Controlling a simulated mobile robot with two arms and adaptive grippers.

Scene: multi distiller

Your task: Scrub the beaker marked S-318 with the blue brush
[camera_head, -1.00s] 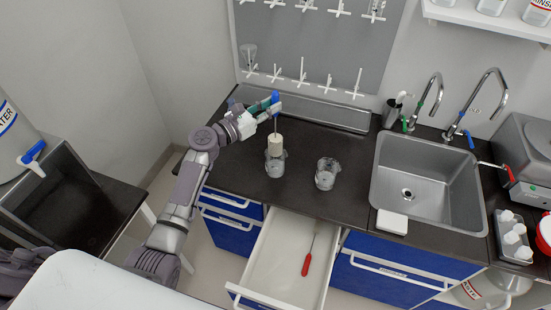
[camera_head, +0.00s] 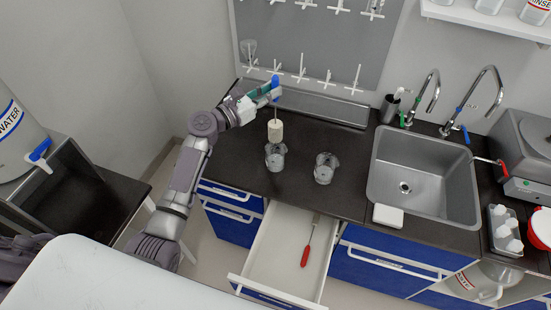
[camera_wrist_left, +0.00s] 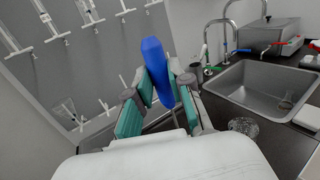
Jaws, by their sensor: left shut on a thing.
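My left gripper (camera_head: 270,91) is shut on the blue handle (camera_head: 275,82) of the brush. The handle also shows between the teal finger pads in the left wrist view (camera_wrist_left: 157,72). The brush hangs upright, with its cream head (camera_head: 275,130) just above the mouth of the left glass beaker (camera_head: 275,158). Whether the head's lower end is inside the rim is hard to tell. A second glass beaker (camera_head: 325,168) stands to the right on the dark counter. No marking is readable on either beaker. My right gripper is out of view.
An open drawer (camera_head: 262,262) below the counter holds a red-handled tool (camera_head: 306,256). A steel sink (camera_head: 425,185) with two taps is at the right. A white block (camera_head: 388,216) lies by its front edge. A pegboard (camera_head: 310,50) rises behind the counter.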

